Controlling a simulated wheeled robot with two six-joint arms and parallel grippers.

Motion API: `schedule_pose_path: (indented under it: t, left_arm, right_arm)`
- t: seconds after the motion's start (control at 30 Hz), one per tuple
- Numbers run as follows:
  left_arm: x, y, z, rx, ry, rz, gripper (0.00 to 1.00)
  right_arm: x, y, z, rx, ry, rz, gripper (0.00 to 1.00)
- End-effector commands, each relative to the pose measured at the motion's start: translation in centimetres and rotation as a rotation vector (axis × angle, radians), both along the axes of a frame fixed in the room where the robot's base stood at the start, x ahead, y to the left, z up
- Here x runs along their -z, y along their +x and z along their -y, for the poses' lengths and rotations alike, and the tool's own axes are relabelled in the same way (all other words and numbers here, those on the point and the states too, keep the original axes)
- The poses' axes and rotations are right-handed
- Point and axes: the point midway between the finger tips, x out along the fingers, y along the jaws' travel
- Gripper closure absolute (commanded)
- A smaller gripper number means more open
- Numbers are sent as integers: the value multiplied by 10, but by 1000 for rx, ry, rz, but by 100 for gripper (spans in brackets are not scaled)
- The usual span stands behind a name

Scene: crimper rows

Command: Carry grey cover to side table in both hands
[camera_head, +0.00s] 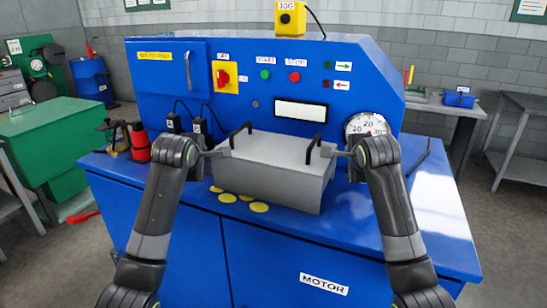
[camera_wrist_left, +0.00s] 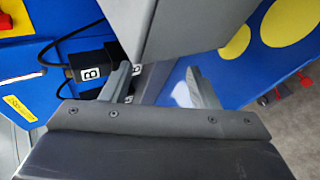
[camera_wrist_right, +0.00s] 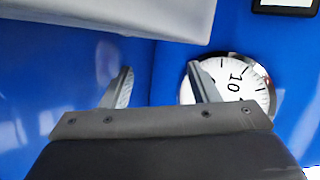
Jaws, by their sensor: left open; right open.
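The grey cover (camera_head: 275,170) is a box-shaped lid resting on the blue machine's ledge, with a black handle at its left end (camera_head: 240,134) and another at its right end (camera_head: 314,148). My left gripper (camera_head: 220,149) is open at the cover's left end, close to that handle. In the left wrist view the cover (camera_wrist_left: 185,25) lies just beyond the open fingers (camera_wrist_left: 161,84). My right gripper (camera_head: 333,152) is open near the right handle. In the right wrist view the cover (camera_wrist_right: 120,14) is beyond the fingers (camera_wrist_right: 160,86), with nothing between them. Contact with either handle cannot be told.
The blue machine (camera_head: 190,255) carries a dial (camera_head: 366,126) behind my right gripper. Black plugs (camera_head: 174,123) and red items (camera_head: 139,143) stand left. A grey table (camera_head: 534,102) is at far right, beside a bench with a blue box (camera_head: 459,100). A green cabinet (camera_head: 50,120) stands left.

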Motion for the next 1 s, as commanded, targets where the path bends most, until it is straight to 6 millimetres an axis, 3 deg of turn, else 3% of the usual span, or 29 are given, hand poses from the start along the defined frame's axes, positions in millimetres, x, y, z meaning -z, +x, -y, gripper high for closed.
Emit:
schedule_pose_path:
  t: [0.2,0.6,1.0]
  left_arm:
    - [1,3,14,2,-1,1,45]
    - [1,2,16,0,0,1,45]
    - [1,2,32,7,-9,1,45]
  right_arm:
    - [1,2,-14,-1,0,1,45]
    - [1,2,-16,-1,-1,0,45]
    - [1,2,-32,-9,4,0,45]
